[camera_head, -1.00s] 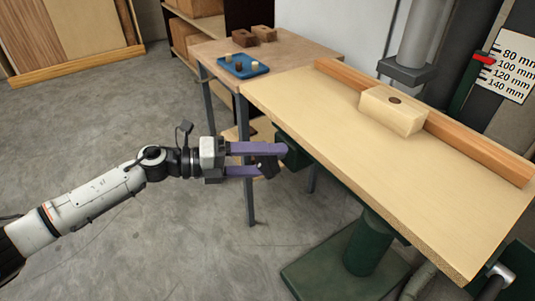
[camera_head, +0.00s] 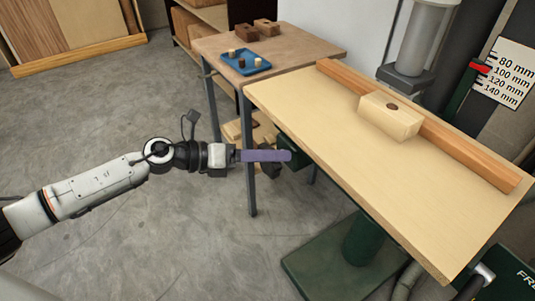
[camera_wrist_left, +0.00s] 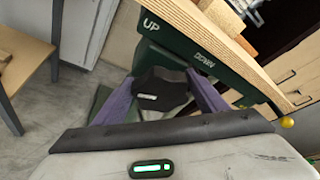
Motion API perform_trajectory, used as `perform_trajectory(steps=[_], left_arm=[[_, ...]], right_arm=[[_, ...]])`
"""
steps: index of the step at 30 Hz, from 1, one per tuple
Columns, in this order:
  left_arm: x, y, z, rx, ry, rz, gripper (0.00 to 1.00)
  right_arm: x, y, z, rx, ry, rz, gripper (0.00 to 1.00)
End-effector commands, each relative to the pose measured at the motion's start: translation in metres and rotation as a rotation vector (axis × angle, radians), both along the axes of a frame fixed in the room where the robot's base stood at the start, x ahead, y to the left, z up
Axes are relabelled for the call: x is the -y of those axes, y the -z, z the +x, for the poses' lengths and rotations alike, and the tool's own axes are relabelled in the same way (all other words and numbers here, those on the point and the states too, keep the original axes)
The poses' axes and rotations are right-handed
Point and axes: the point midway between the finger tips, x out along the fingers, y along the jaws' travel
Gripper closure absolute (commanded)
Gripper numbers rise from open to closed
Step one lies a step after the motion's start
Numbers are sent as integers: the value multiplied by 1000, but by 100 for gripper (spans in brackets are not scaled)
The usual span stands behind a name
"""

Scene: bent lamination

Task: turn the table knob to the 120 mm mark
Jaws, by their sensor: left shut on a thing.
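The table knob (camera_wrist_left: 160,88) is black and lobed, on a green housing marked UP and DOWN (camera_wrist_left: 178,45) under the table's edge. My left gripper (camera_head: 284,156) is shut on the knob, with a purple finger on each side in the left wrist view (camera_wrist_left: 163,98). In the head view, one finger hides the other and the knob shows only as a dark bit below it. The scale (camera_head: 506,76) stands at the right, and its red pointer (camera_head: 480,67) is near the 100 mm mark; its exact reading is too small to tell. My right gripper is out of view.
The tilted wooden table (camera_head: 350,150) carries a fence (camera_head: 450,140) and a pale block (camera_head: 390,118) with a dark hole. A side table (camera_head: 300,47) behind holds a blue tray (camera_head: 243,64) and brown blocks (camera_head: 256,28). The floor at left is clear.

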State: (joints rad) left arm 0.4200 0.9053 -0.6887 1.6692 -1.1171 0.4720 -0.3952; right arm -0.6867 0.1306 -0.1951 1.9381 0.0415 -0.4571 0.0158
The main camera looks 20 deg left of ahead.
Motion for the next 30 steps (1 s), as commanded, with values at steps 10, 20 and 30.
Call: perform_trajectory(steps=[10,20,30], left_arm=[[8,-11,-1,11,15,-18,26],[7,-7,-2,7,14,-13,17],[-11,-7,-14,3,11,-6,17]], right_arm=[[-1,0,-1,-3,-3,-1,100],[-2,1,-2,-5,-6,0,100],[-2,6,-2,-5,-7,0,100]])
